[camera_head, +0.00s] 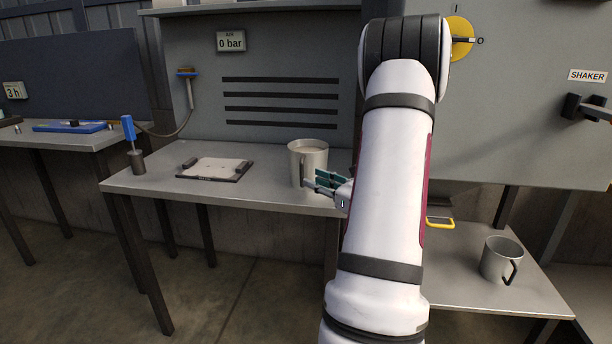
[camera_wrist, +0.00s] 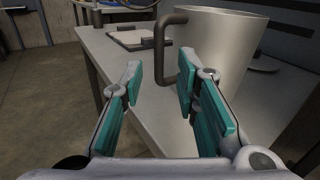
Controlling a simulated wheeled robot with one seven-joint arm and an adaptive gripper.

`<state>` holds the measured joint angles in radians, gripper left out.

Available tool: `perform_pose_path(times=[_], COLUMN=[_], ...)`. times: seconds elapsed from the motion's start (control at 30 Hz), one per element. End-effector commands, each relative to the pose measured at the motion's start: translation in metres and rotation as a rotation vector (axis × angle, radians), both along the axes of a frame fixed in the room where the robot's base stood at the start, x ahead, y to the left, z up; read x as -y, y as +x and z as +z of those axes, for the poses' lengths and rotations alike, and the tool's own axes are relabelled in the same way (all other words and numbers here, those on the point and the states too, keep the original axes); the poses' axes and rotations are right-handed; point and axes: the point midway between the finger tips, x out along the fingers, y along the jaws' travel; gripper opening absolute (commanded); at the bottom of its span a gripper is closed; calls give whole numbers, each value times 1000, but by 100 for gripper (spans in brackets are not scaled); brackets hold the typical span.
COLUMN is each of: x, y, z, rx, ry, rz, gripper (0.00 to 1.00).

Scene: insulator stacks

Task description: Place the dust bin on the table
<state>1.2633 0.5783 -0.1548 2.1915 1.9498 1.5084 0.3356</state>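A grey metal bin with a side handle (camera_head: 308,160) stands upright on the grey table (camera_head: 250,195), near its right front part. In the wrist view the bin (camera_wrist: 225,45) is large at the upper right, with its handle (camera_wrist: 160,50) facing left. My gripper (camera_head: 318,183) is at the table's front edge, just in front of the bin. In the wrist view my gripper (camera_wrist: 158,78) has its teal-padded fingers apart with nothing between them. The handle is just beyond the fingertips, and the right finger overlaps the bin's side in the picture. Whether they touch I cannot tell.
A flat plate fixture (camera_head: 215,168) and a blue-handled tool (camera_head: 131,140) in a holder are on the same table. A second similar container (camera_head: 502,260) stands on a lower right shelf. A back panel carries a hose-mounted brush (camera_head: 187,72). The table's left front is clear.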

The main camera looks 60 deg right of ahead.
Motion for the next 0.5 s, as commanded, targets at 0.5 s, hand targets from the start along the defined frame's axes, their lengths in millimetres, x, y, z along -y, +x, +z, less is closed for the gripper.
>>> perform_pose_path(times=[0.5], x=[-13], y=[-61], z=[0], rx=[1], ry=[1], rz=[1], gripper=[29])
